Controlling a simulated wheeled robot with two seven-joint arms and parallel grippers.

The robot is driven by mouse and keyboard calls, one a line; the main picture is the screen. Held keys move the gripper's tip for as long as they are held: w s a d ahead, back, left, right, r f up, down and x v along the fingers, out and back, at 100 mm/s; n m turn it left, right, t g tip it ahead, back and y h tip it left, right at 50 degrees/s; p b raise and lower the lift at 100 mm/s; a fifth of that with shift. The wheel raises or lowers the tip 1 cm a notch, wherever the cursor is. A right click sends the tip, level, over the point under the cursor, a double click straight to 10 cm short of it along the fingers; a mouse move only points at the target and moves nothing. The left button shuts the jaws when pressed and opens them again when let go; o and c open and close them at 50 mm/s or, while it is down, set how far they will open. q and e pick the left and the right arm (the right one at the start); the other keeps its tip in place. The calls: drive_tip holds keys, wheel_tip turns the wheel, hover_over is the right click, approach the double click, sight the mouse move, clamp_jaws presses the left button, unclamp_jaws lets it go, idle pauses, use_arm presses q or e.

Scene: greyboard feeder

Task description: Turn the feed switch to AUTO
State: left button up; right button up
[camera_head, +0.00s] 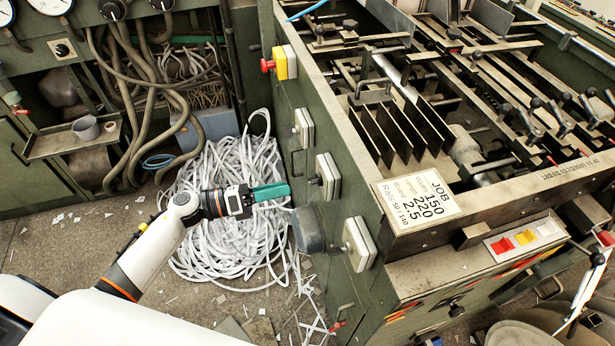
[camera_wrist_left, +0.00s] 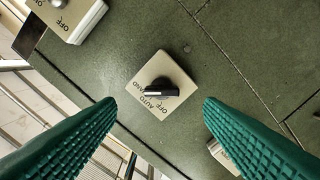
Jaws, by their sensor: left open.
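A pale square switch plate (camera_wrist_left: 172,112) with a black knob (camera_wrist_left: 160,91) is near the middle of the left wrist view. Its lettering appears rotated and seems to read HAND, OFF and AUTO. My right gripper is not in view.
Another plate marked OFF (camera_wrist_left: 72,15) is at the upper left of the wrist view. A yellow box with a red button (camera_head: 267,65) is higher on the machine side. A heap of white strips (camera_head: 225,245) covers the floor beside it.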

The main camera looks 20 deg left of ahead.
sight(309, 182)
use_arm(q)
drive_tip(key=p+x, duration=0.1)
drive_tip(key=x, duration=0.5)
drive_tip(key=shift+w+d, duration=0.2)
drive_tip(key=shift+w, duration=0.1)
drive_tip(key=shift+w+d, duration=0.15)
drive_tip(key=shift+d, duration=0.05)
drive_tip(key=shift+f, duration=0.1)
drive_tip(key=c, duration=1)
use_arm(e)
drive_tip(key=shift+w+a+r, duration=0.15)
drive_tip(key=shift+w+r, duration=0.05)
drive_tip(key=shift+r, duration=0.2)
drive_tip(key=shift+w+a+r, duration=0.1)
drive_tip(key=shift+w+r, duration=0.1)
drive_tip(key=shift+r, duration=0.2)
